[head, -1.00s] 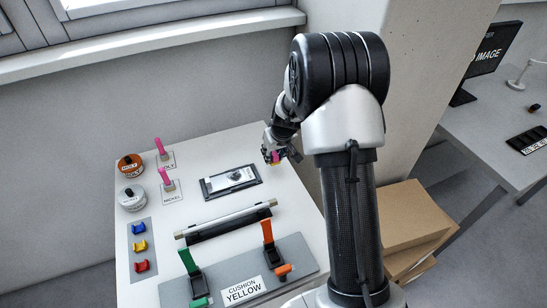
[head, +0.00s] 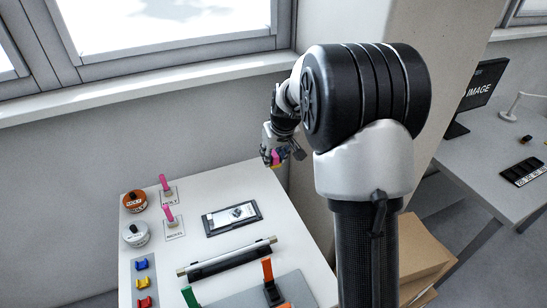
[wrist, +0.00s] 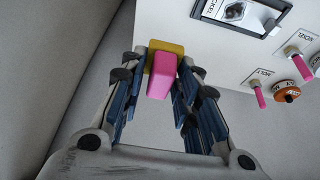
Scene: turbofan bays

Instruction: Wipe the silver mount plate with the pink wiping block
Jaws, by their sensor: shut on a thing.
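The pink wiping block (wrist: 161,76), with a yellow layer at its far end, is between the fingers of my gripper (wrist: 162,70), which is shut on it. In the head view my gripper (head: 275,158) holds the block above the table's far right corner, with the block partly hidden by the fingers. The silver mount plate (head: 232,216) lies in a dark frame on the white table, left of and nearer than my gripper. Its surface shows dark marks. In the wrist view the plate (wrist: 235,10) is at the top right, cut by the edge, apart from the block.
A long bar (head: 228,257) lies nearer than the plate. Coloured clips (head: 143,283) sit at left. A wall and pillar (head: 335,90) rise behind the table.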

